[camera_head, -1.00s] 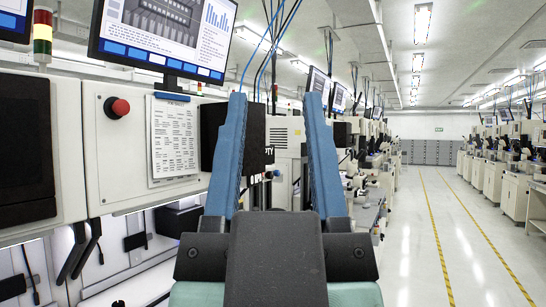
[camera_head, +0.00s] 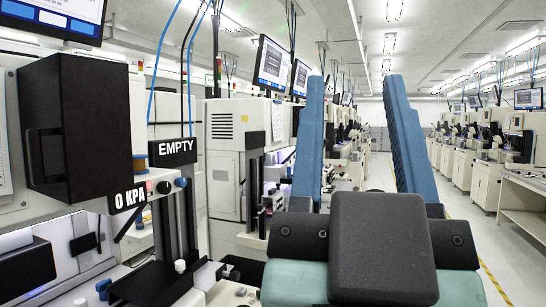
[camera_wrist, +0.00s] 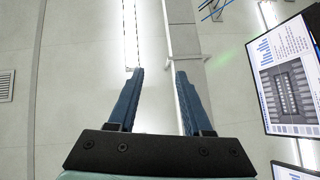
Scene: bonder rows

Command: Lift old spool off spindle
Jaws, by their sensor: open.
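My gripper (camera_head: 355,82) is open and empty, its two blue fingers pointing up and spread apart in the head view. The wrist view shows the same open gripper (camera_wrist: 159,74) against the ceiling. A small copper-coloured, spool-like thing (camera_head: 140,164) shows at the left in the head view, between a black box and a sign reading EMPTY (camera_head: 173,152). It is partly hidden, and I cannot make out a spindle. My gripper is well to the right of it, touching nothing.
The black box (camera_head: 85,125) juts from the machine at left, above a sign reading 0 KPA (camera_head: 130,196). A black post and plate stand below the EMPTY sign. More machines (camera_head: 238,165) and a monitor (camera_head: 272,65) stand beyond. The aisle at right is clear.

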